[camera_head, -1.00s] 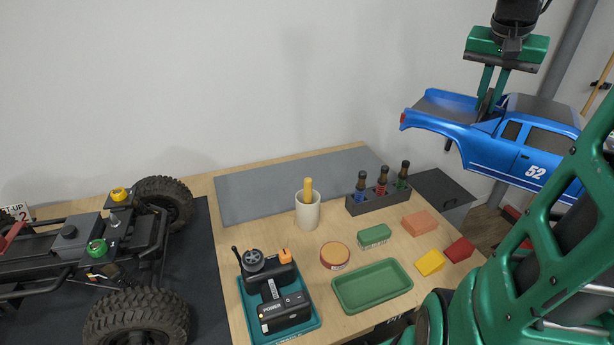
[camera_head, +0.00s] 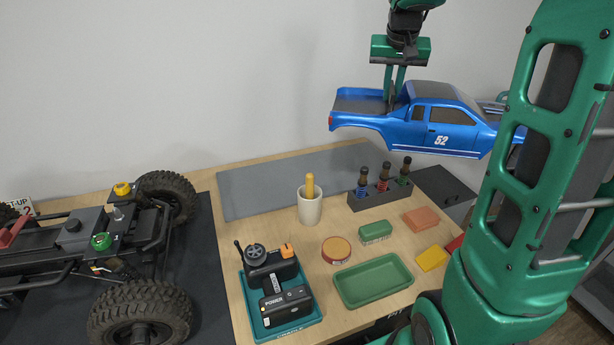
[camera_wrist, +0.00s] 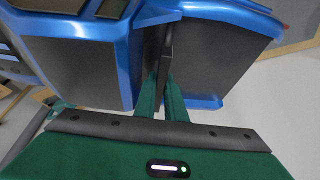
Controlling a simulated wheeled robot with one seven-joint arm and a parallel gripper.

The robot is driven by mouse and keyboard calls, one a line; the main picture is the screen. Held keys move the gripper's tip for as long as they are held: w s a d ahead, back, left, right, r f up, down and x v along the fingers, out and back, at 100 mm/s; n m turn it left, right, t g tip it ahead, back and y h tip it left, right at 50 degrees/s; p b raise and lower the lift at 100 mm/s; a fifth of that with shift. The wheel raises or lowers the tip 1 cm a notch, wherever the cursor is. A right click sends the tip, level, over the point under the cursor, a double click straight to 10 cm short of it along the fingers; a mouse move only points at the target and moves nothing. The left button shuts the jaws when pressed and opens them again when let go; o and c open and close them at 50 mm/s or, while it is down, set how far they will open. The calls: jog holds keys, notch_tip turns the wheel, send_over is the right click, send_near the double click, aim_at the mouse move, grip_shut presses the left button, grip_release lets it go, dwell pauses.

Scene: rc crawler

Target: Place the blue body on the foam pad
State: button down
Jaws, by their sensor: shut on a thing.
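My gripper (camera_head: 394,95) is shut on the blue body (camera_head: 436,134), a truck shell marked 52. It holds the shell at the wall of the bed behind the cab, in the air above the back right of the bench. The shell is about level, its bed end toward the left; my arm hides part of its right end. In the wrist view the shell (camera_wrist: 205,60) fills the top, with the green fingers (camera_wrist: 166,100) at its edge. The grey foam pad (camera_head: 265,182) lies flat along the bench's back, below and left of the shell, with nothing on it.
A white cup with a yellow handle (camera_head: 309,207) stands at the pad's front edge. A green tray (camera_head: 373,281), a controller on a teal tray (camera_head: 276,297) and small blocks lie in front. A wheeled chassis (camera_head: 135,240) is at left.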

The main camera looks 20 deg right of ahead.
jog(key=w+a+f+n+y, duration=0.15)
jog(key=w+a+f, duration=0.3)
jog(key=a, duration=0.55)
jog(key=w+a+f+n, duration=0.3)
jog(key=w+a, duration=0.3)
jog(key=a, duration=0.3)
jog(key=w+a+f+n+y, duration=0.1)
jog(key=w+a+f+n, duration=0.3)
jog(key=a, duration=0.6)
notch_tip(320, 180, down, 9)
jog(key=m, duration=0.2)
jog(key=shift+w+f+t, duration=0.15)
jog(key=shift+w+t, duration=0.15)
jog(key=shift+w, duration=0.1)
jog(key=c, duration=1.8)
grip_release()
jog(key=shift+f, duration=0.15)
jog(key=v, duration=1.2)
